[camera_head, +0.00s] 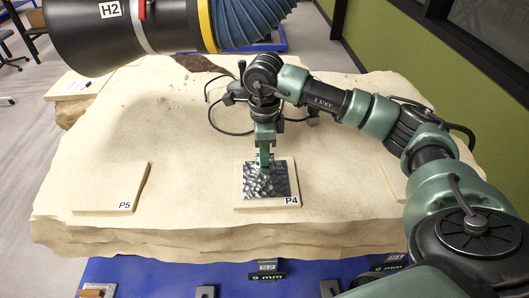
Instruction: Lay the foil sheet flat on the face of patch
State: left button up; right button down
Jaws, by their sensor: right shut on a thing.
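The foil sheet (266,184) is a dark, shiny, crinkled square. It appears to lie on the face of the pale square patch P4 (268,204), near the front middle of the rock slab. A pale margin of the patch shows around the foil. My right gripper (265,161) points down at the foil's far edge and is shut on it. The fingertips and the exact contact are too small to make out. I cannot tell whether the whole foil touches the patch. My left gripper is not in view.
The large pale rock slab (190,140) bears patch P5 (113,188) at left and another patch (390,178) at right, partly behind my arm. A black duct H2 (110,35) with a blue hose hangs over the back left. A blue surface (150,275) lies in front.

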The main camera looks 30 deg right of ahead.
jog(key=shift+s+r, duration=0.1)
jog(key=shift+f, duration=0.2)
dwell(0.4)
jog(key=c, duration=1.5)
grip_release()
notch_tip(320, 180, up, 7)
jog(key=shift+f+b, duration=0.15)
jog(key=shift+b, duration=1.05)
jog(key=shift+r, duration=0.6)
